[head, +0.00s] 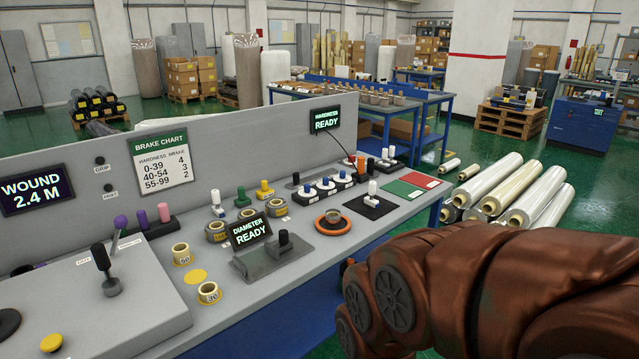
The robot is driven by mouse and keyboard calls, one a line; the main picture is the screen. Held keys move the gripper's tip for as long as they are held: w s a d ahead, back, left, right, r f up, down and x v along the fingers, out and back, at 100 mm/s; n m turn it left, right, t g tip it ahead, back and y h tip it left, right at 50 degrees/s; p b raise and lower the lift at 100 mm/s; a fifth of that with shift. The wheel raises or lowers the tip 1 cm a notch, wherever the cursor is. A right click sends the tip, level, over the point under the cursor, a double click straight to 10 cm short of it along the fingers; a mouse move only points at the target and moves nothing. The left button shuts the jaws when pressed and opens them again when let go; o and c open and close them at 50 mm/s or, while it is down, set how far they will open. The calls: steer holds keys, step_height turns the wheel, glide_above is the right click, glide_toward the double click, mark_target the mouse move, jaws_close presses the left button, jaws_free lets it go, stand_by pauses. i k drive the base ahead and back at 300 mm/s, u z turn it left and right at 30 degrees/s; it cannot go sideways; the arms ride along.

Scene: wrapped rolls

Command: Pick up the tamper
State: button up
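No item is labelled as a tamper, so I cannot tell for sure which one it is. A white-handled upright tool (373,191) stands on a black square mat (369,208) toward the right end of the grey bench, and it may be the tamper. Other knobbed pieces also stand on the bench: a green one (242,197), a yellow one (264,189) and a white one (216,203). My brown-covered arm fills the lower right, beside the bench. My gripper is outside the picture.
An orange ring (333,223) with a roll in it lies left of the mat. Green and red pads (403,188) lie to its right. A diameter gauge (271,255) sits in front. Film rolls (519,190) lie on the floor at the right. A low panel (230,150) backs the bench.

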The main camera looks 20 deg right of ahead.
mark_target(370, 170)
steer(key=z, duration=1.45)
steer(key=i, duration=1.85)
steer(key=u, duration=1.05)
steer(key=i, duration=0.6)
steer(key=u, duration=0.6)
